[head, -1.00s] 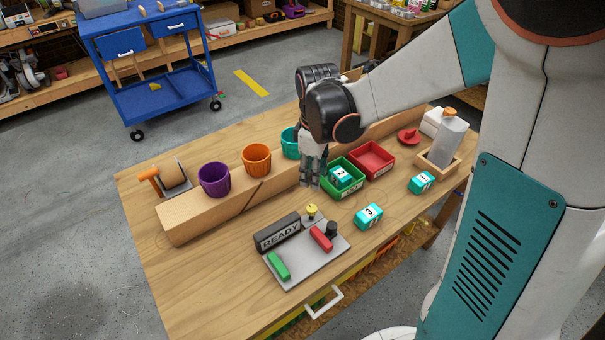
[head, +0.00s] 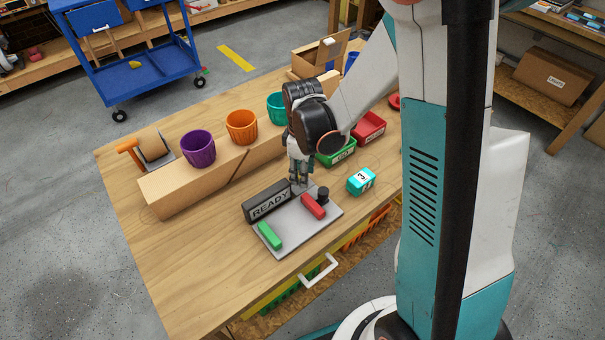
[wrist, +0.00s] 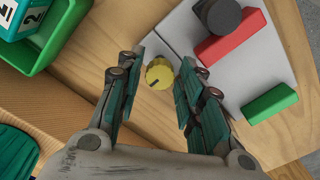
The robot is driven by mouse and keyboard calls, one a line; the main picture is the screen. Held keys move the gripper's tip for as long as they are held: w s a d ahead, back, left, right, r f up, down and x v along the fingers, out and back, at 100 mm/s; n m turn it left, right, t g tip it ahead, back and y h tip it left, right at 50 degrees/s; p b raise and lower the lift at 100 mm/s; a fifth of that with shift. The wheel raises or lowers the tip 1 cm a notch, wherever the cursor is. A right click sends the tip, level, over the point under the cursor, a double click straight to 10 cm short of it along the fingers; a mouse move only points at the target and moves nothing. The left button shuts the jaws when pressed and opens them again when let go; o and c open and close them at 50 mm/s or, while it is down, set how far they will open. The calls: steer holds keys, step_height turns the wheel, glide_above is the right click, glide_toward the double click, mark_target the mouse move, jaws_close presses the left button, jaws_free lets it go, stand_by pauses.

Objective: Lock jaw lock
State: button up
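A grey fixture plate (head: 285,232) with a black READY block (head: 268,202) lies on the bench. It also carries a red jaw bar (head: 313,206), a green bar (head: 269,235) and a black knob (head: 323,194). A round yellow knob (wrist: 159,74) with a dark line on top shows in the wrist view at the plate's edge. My gripper (head: 299,186) points down at the plate's back side and hides the yellow knob in the head view. In the wrist view my gripper (wrist: 161,62) is open, with the yellow knob between its fingers and gaps visible on both sides.
A turquoise block marked 3 (head: 361,181) stands right of the plate. Green (head: 337,158) and red (head: 369,127) bins are behind it. Purple (head: 198,149), orange (head: 241,127) and teal (head: 277,107) cups line a wooden ledge. Bench left of the plate is clear.

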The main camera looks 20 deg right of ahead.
steer(key=shift+f, duration=0.1)
steer(key=shift+c, duration=0.6)
steer(key=c, duration=0.7)
steer(key=shift+m, duration=0.4)
steer(key=m, duration=0.3)
steer(key=shift+m+b, duration=0.4)
steer(key=m, duration=0.4)
steer(key=shift+a+m+b, duration=0.1)
steer(key=shift+m+b, duration=0.2)
steer(key=m, duration=0.8)
steer(key=shift+m+b, duration=0.3)
steer(key=shift+b, duration=0.05)
